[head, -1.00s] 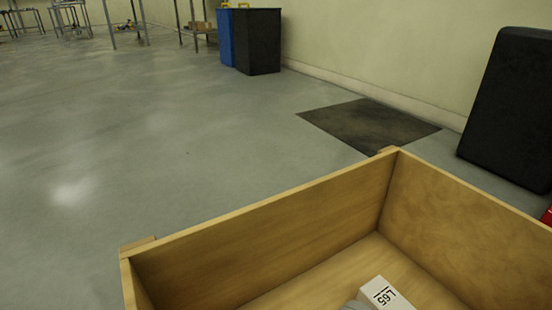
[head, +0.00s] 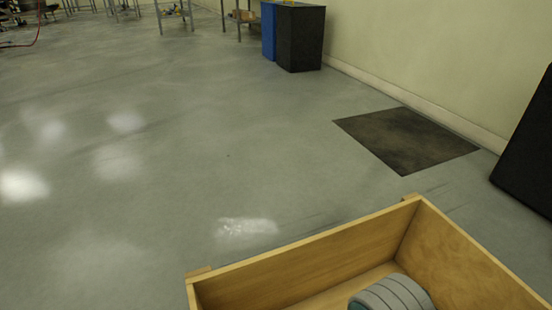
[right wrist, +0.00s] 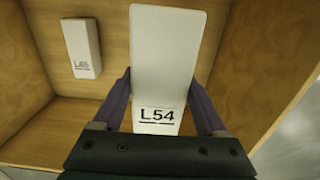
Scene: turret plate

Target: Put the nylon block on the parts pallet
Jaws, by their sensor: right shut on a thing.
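My right gripper (right wrist: 163,95) is shut on a white block (right wrist: 168,45) marked L54, with one dark finger on each side of it. In the right wrist view the held block is seen over the wooden crate (right wrist: 110,20). A second white block (right wrist: 82,48), marked L65, is inside the crate, to the left of the held one. The right gripper and both blocks are out of sight in the head view. My left gripper is not in view. I cannot make out a parts pallet in either view.
The open wooden crate (head: 300,268) is at the bottom right of the head view. Beyond it are a dark floor mat (head: 405,138), a black panel (head: 530,150), and blue (head: 268,30) and black (head: 300,38) bins by the wall. The floor to the left is clear.

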